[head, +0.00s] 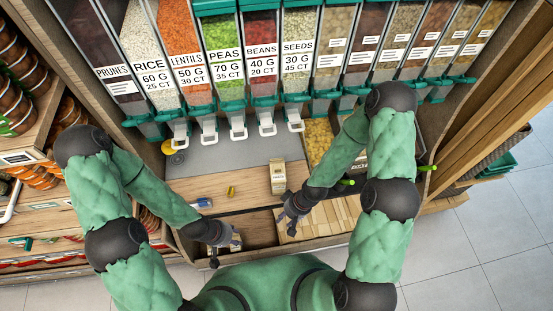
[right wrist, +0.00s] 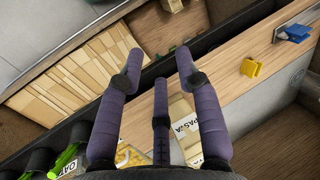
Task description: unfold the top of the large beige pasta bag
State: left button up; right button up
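A beige bag (head: 277,177) stands on the wooden counter in the middle of the head view. Its label is too small to read there. In the right wrist view, the bag (right wrist: 184,115) reads "PASTA" and is partly hidden behind my fingers. My right gripper (head: 292,207) is just in front of the bag in the head view, apart from its top as far as I can tell. In the right wrist view, its fingers (right wrist: 159,70) are spread with nothing between them. My left gripper (head: 222,243) is low over the front compartment; its fingers are too small to judge.
A stack of flat paper bags (head: 325,216) lies right of my right gripper. A yellow clip (head: 231,190) and a blue item (head: 203,203) lie left of the bag. Dispensers (head: 225,60) line the back. A tray of yellow pasta (head: 318,140) is behind my right forearm.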

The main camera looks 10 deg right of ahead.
aim_at(278, 171)
jog(key=w+r+n+h, duration=0.4)
jog(key=w+r+n, duration=1.2)
jog(key=w, duration=0.3)
jog(key=f, duration=1.1)
jog(key=shift+s+d, duration=0.2)
grip_shut()
